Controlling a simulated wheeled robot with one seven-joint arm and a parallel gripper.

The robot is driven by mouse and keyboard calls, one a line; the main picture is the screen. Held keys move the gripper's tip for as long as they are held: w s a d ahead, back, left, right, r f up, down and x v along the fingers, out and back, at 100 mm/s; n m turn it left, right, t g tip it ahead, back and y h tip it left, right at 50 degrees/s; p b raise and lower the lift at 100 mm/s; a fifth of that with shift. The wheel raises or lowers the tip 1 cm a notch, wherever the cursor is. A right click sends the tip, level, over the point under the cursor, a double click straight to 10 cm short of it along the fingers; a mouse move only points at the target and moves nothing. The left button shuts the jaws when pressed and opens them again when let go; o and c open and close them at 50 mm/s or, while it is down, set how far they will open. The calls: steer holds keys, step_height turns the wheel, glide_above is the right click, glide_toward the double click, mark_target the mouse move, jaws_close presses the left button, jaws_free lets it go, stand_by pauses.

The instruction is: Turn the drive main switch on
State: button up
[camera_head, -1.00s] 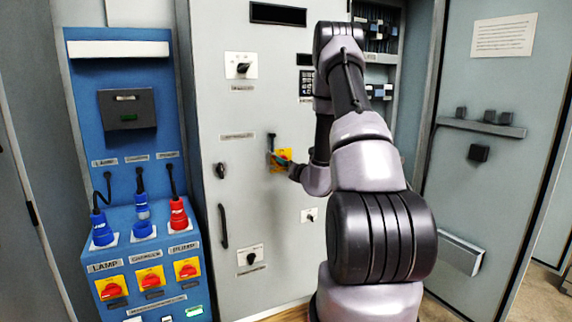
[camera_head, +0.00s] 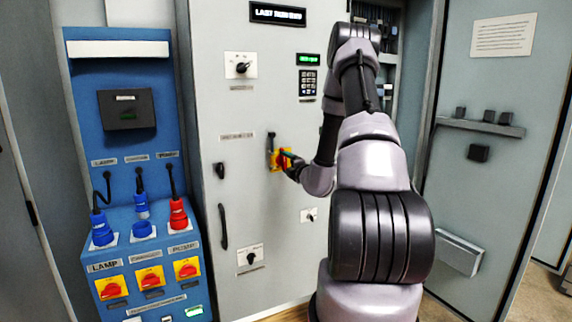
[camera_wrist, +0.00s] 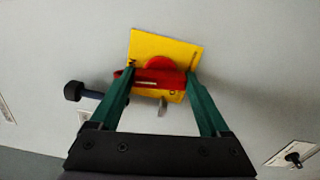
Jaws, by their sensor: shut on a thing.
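The drive main switch is a red rotary handle (camera_wrist: 158,78) on a yellow plate (camera_wrist: 180,48), mounted on the grey cabinet door. In the head view the yellow plate (camera_head: 274,160) sits mid-door, partly hidden by my gripper. My gripper (camera_wrist: 160,82) has its two green fingers on either side of the red handle and is shut on it. In the wrist view the handle lies roughly level across the picture, while the plate is slightly tilted. In the head view, the display (camera_head: 277,14) at the top of the door is lit with text.
A dark lever (camera_wrist: 82,91) sticks out just left of the switch. The keypad (camera_head: 308,84) has a lit green display above it. A blue socket panel (camera_head: 80,150) with several red-and-yellow switches stands to the left. A small knob (camera_head: 309,215) is below right.

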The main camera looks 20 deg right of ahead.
steer(key=shift+m, duration=0.8)
steer(key=o, duration=1.2)
steer(key=shift+s, duration=0.1)
steer(key=s, duration=1)
steer(key=shift+s+d, duration=0.2)
steer(key=shift+s, duration=0.1)
